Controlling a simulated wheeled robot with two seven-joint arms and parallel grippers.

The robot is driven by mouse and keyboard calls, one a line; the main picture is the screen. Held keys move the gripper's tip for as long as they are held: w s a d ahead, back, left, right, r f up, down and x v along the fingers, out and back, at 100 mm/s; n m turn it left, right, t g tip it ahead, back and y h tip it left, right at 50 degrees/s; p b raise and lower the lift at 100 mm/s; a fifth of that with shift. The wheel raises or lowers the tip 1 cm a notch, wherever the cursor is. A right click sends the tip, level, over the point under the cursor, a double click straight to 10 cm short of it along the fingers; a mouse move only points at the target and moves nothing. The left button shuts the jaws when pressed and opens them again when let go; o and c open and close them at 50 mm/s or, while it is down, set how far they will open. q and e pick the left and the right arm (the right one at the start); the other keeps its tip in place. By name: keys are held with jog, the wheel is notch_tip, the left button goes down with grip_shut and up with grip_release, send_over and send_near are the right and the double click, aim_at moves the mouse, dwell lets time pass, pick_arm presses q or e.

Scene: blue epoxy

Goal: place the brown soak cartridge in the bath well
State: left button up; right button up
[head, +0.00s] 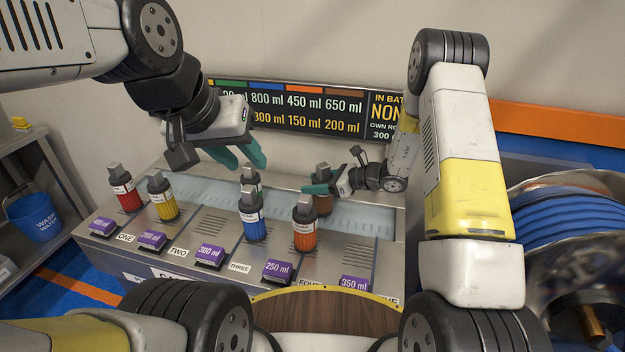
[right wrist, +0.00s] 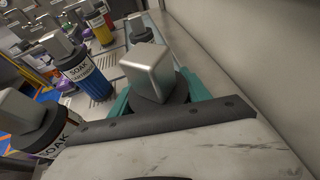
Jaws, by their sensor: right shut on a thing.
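The brown soak cartridge (head: 323,205) is at the far side of the steel bench, behind the orange cartridge, by the bath well (head: 205,184), a long pale blue trough. My right gripper (head: 318,189) is shut on it near its top; in the right wrist view its grey cap (right wrist: 150,72) stands between the teal fingers. Its lower part is hidden, so I cannot tell whether it is in the well or above it. My left gripper (head: 240,157) is open and empty above the trough, left of the brown cartridge.
Red (head: 124,190), yellow (head: 161,198), blue (head: 251,218) and orange (head: 305,225) cartridges stand along the bench front. Another, greenish cartridge (head: 251,176) is mostly hidden behind the blue one. A sign (head: 300,107) is on the wall; a hose reel (head: 570,220) stands at right.

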jog(key=shift+f, duration=1.8)
jog(key=o, duration=1.7)
jog(key=shift+f, duration=0.15)
